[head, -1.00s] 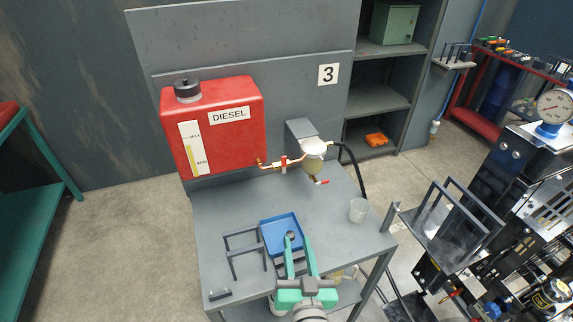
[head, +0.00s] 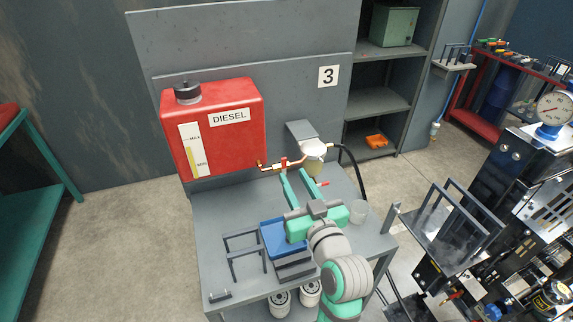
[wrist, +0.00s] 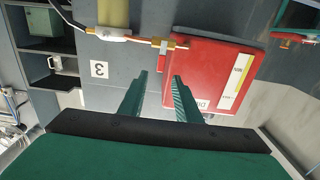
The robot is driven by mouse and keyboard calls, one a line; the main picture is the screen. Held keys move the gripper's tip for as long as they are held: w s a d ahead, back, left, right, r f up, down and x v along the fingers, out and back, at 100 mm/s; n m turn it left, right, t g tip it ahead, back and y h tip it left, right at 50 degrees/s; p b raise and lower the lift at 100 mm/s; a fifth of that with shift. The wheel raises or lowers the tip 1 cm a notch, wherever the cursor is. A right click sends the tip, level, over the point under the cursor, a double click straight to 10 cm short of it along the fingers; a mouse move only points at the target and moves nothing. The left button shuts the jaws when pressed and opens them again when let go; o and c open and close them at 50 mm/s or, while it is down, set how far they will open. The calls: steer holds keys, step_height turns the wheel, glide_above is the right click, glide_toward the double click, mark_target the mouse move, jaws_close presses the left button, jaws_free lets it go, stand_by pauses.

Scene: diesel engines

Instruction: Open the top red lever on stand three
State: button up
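The stand marked 3 carries a red diesel tank (head: 215,130) and a copper pipe (head: 268,168) running to a fuel filter (head: 314,150). The top red lever (head: 284,162) sits on this pipe and looks upright. A second red lever (head: 323,184) sticks out below the filter. My gripper (head: 292,173) is open and empty, its fingertips just below and in front of the top lever, apparently apart from it. In the wrist view the open fingers (wrist: 160,76) point toward the pipe (wrist: 172,44) and the tank (wrist: 207,65); the lever is hard to make out against the red tank.
On the bench are a blue tray (head: 272,236), a dark metal rack (head: 240,243) and a clear cup (head: 358,211) close to my gripper. A black hose (head: 356,168) hangs right of the filter. An engine (head: 530,190) stands at the right.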

mark_target(284, 161)
steer(key=x, duration=0.6)
steer(key=shift+w+a, duration=0.1)
steer(key=shift+w, duration=0.2)
jaws_close()
